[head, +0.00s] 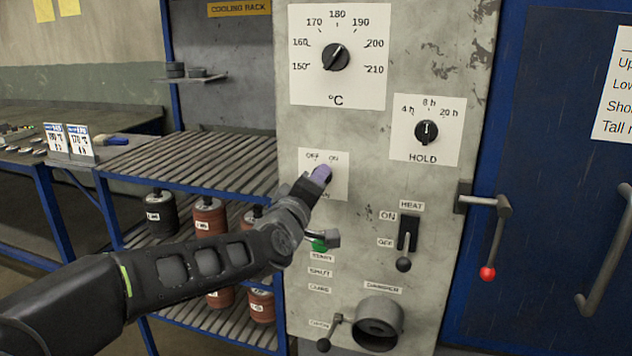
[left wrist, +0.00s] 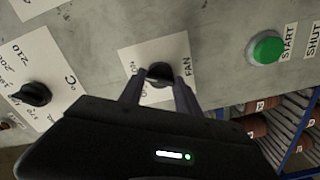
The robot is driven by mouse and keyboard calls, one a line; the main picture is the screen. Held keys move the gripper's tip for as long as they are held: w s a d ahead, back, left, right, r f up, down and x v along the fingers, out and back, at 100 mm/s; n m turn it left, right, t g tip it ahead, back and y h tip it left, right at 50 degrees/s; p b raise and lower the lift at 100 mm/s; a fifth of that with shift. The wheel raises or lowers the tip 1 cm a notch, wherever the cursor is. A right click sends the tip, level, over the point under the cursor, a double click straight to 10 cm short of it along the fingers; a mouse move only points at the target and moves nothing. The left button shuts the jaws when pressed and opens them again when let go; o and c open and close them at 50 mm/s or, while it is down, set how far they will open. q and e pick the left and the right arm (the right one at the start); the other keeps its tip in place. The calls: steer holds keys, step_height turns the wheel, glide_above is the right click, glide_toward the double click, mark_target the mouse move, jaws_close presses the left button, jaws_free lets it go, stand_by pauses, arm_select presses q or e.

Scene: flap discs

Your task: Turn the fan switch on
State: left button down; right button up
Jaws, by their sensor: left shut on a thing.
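The fan switch is a black rotary knob (left wrist: 159,70) on a white plate (head: 340,164) marked OFF and ON. In the head view my left gripper (head: 321,175) reaches the plate from the lower left and hides the knob. In the left wrist view the plate reads FAN, and my left gripper's two fingers (left wrist: 158,84) sit on either side of the knob, shut on it. Which mark the knob points to cannot be told. My right gripper is not in view.
Above are the temperature dial (head: 335,57) and the HOLD dial (head: 426,131). The HEAT lever (head: 408,235), green START button (head: 319,245) and damper pipe (head: 378,322) are below. A slatted cooling rack (head: 205,160) stands left; a blue door (head: 550,120) is right.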

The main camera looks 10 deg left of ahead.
arm_select(q)
steer(key=shift+f+m, duration=0.1)
steer(key=shift+m, duration=0.2)
steer(key=c, duration=0.9)
jaws_free()
steer(key=shift+o, duration=0.2)
steer(key=shift+s, duration=0.1)
steer(key=s, duration=0.7)
steer(key=shift+s+a, duration=0.25)
steer(key=shift+s, duration=0.05)
